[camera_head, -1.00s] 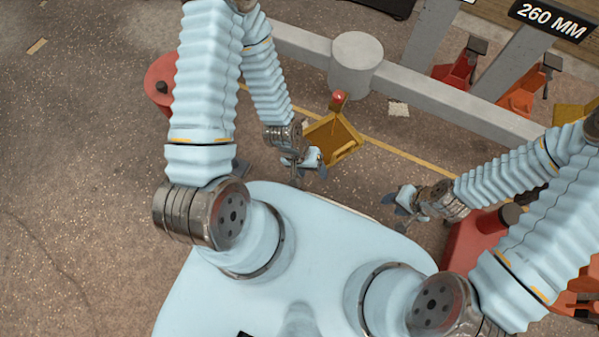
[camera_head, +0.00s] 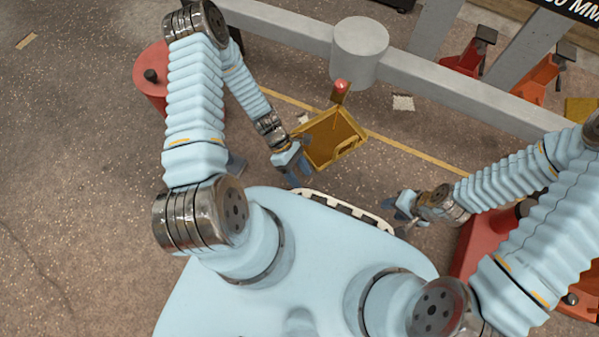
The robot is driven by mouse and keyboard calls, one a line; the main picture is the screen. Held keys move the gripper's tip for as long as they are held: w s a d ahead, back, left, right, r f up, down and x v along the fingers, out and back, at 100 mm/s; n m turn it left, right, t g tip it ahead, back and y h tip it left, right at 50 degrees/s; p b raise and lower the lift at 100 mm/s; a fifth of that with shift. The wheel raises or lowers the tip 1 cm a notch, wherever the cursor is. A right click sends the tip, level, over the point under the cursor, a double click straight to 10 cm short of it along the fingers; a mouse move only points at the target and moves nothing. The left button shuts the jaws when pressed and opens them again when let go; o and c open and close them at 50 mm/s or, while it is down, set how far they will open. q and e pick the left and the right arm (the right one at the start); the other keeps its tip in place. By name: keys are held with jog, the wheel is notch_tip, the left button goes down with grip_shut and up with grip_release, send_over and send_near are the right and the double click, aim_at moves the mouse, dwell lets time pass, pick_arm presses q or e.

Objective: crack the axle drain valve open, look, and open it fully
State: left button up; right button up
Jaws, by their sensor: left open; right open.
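A red-tipped valve handle (camera_head: 341,87) shows below the grey cylinder (camera_head: 360,50) on the long grey beam. It stands over the far edge of a yellow tray (camera_head: 353,151). How far the valve is turned cannot be told. My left gripper (camera_head: 296,174) is open and empty, at the tray's near left side, short of the handle. Whether it touches the tray is unclear. My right gripper (camera_head: 402,208) is open and empty, to the right of the tray and well apart from the valve.
The grey beam (camera_head: 455,93) runs across the back. A red round-topped object (camera_head: 150,85) stands at the left, partly behind my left arm. Red and orange stands (camera_head: 540,78) are at the far right. A white patch (camera_head: 403,103) lies on the floor, and open floor is at the left.

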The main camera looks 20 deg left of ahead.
pick_arm(q)
jog(key=shift+w+n+h, duration=0.15)
jog(key=shift+n+h, duration=0.15)
jog(key=shift+n, duration=0.4)
dwell(1.0)
